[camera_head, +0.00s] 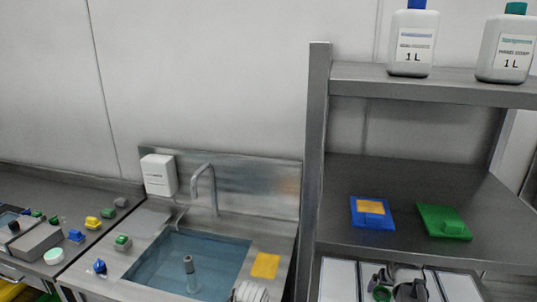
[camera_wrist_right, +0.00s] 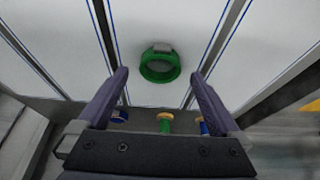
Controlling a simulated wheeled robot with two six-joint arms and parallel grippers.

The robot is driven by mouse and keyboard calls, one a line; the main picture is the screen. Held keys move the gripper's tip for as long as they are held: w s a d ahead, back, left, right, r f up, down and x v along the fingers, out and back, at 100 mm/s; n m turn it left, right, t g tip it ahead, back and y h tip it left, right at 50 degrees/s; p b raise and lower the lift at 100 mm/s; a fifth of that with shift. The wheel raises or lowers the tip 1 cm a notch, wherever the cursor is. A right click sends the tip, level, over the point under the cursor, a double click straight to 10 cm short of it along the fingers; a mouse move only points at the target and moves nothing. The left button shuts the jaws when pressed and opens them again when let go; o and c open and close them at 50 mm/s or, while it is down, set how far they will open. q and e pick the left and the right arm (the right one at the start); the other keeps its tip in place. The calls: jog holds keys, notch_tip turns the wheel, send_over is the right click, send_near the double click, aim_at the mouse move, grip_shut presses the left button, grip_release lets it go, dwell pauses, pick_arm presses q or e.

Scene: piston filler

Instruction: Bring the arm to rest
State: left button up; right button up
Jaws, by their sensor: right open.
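My right gripper (camera_head: 398,284) is at the bottom right of the head view, in front of the shelf unit and over white panels. In the right wrist view my right gripper (camera_wrist_right: 160,77) has its two fingers spread wide with nothing held between them. A green ring (camera_wrist_right: 160,66) lies on a white surface beyond the fingertips, roughly centred between them. My left gripper is not in view.
A sink (camera_head: 165,270) with a tap (camera_head: 213,190) is left. Several small coloured parts stand on the far-left counter.

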jog(key=shift+b+x, duration=0.55)
jog(key=shift+x, duration=0.55)
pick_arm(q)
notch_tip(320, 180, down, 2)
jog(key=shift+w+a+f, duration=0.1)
pick_arm(e)
jog(key=shift+s+f, duration=0.1)
jog(key=shift+s, duration=0.1)
